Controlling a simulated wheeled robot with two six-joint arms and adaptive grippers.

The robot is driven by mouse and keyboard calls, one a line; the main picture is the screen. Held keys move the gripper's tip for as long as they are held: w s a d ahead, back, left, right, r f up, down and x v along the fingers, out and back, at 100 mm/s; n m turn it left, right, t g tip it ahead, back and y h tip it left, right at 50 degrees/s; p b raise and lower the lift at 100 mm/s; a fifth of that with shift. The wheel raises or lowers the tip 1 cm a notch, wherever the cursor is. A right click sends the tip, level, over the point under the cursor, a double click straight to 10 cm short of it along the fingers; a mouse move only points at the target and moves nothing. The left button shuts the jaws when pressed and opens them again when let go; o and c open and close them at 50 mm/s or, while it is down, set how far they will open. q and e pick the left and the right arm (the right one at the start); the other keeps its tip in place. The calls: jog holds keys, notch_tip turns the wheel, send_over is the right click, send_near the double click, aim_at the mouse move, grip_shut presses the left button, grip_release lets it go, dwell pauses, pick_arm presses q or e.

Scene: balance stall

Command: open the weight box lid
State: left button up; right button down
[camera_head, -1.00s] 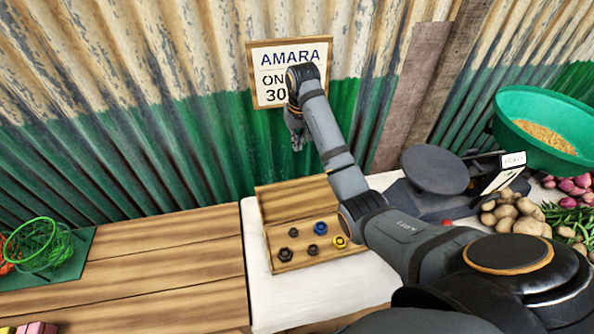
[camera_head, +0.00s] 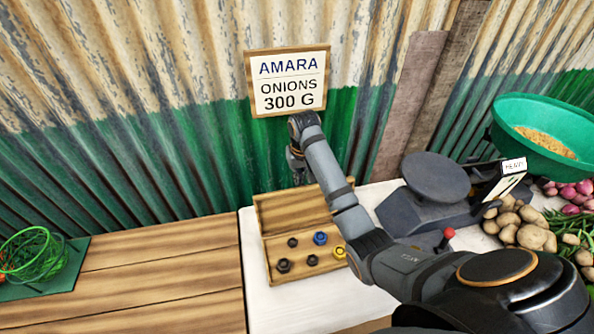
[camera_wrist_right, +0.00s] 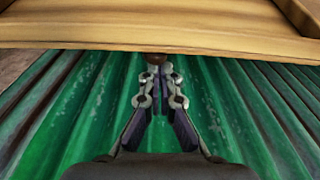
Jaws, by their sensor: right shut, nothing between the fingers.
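The wooden weight box (camera_head: 316,276) sits on the white cloth with its lid (camera_head: 292,208) raised at the back, tilted up and open. Several dark weights, a blue weight (camera_head: 320,238) and a yellow weight (camera_head: 339,252) lie inside. My right gripper (camera_head: 297,163) is shut and empty, behind and above the lid, partly hidden by its arm. In the right wrist view the shut fingers (camera_wrist_right: 156,76) point at a wooden panel (camera_wrist_right: 150,32), which looks like the lid. A small brown knob (camera_wrist_right: 156,57) shows just beyond the fingertips; contact cannot be told. My left gripper is not in view.
A dark scale (camera_head: 437,178) with a red-knobbed lever stands right of the box, near potatoes (camera_head: 520,222) and a green bowl (camera_head: 545,128). The corrugated wall with a sign (camera_head: 288,80) is close behind. The wooden table (camera_head: 150,270) at left is mostly clear.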

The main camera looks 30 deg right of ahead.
aim_at(303, 188)
dwell(0.3)
jog(key=s+r+t+p, duration=0.1)
jog(key=p, duration=0.2)
jog(key=s+r+t+p, duration=0.1)
jog(key=s+p, duration=0.1)
jog(key=p, duration=0.1)
jog(key=s+a+r+p, duration=0.1)
jog(key=s+p, duration=0.1)
jog(key=p, duration=0.1)
jog(key=shift+r+t+h, duration=0.15)
jog(key=shift+t+h, duration=0.15)
jog(key=shift+t, duration=0.1)
jog(key=shift+f+p, duration=0.2)
jog(key=shift+p, duration=0.1)
jog(key=shift+s+a+f, duration=0.1)
jog(key=shift+f, duration=0.2)
